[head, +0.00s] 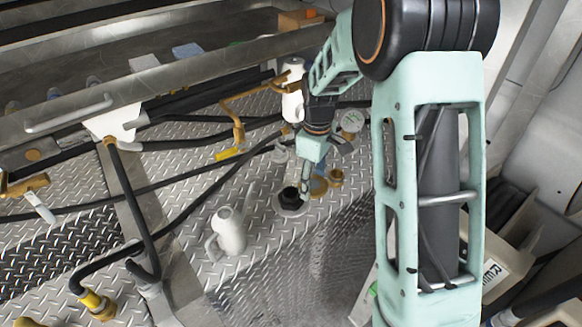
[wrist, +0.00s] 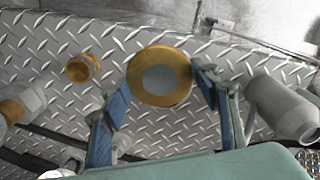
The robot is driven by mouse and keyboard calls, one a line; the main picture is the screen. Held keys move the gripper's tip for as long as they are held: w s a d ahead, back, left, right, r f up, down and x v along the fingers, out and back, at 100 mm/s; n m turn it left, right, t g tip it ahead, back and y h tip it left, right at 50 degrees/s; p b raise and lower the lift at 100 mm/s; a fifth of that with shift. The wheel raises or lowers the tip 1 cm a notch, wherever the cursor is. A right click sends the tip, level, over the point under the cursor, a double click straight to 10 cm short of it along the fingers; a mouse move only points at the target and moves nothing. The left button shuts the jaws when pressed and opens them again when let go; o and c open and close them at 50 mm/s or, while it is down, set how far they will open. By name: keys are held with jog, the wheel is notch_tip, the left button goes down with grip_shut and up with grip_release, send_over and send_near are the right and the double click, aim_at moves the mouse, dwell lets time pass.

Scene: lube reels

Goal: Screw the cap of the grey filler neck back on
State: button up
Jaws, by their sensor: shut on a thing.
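My gripper (head: 304,184) reaches down to the tread-plate deck in the head view. In the wrist view its two blue-padded fingers (wrist: 161,94) are shut on a round brass cap with a grey centre (wrist: 160,78). The cap lies between the fingertips, seen face on. I cannot tell how high the cap is above the deck.
A small brass fitting (wrist: 83,67) stands left of the cap in the wrist view. In the head view a white oil can (head: 230,232) stands left of the flange. A gauge (head: 352,121), hoses and brass pipework (head: 238,130) lie behind.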

jog(key=w+a+n, duration=0.4)
jog(key=a+n, duration=0.1)
jog(key=n, duration=0.5)
jog(key=shift+w+a+r+p, duration=0.2)
jog(key=shift+a+r+p, duration=0.1)
jog(key=shift+a, duration=0.1)
jog(key=shift+f, duration=0.15)
jog(key=shift+f+b, duration=1.95)
jog(key=shift+f, duration=0.9)
jog(key=shift+f+b, duration=0.35)
jog(key=shift+f, duration=0.2)
jog(key=m, duration=0.4)
jog(key=shift+m+b, duration=0.3)
jog(key=shift+m, duration=0.1)
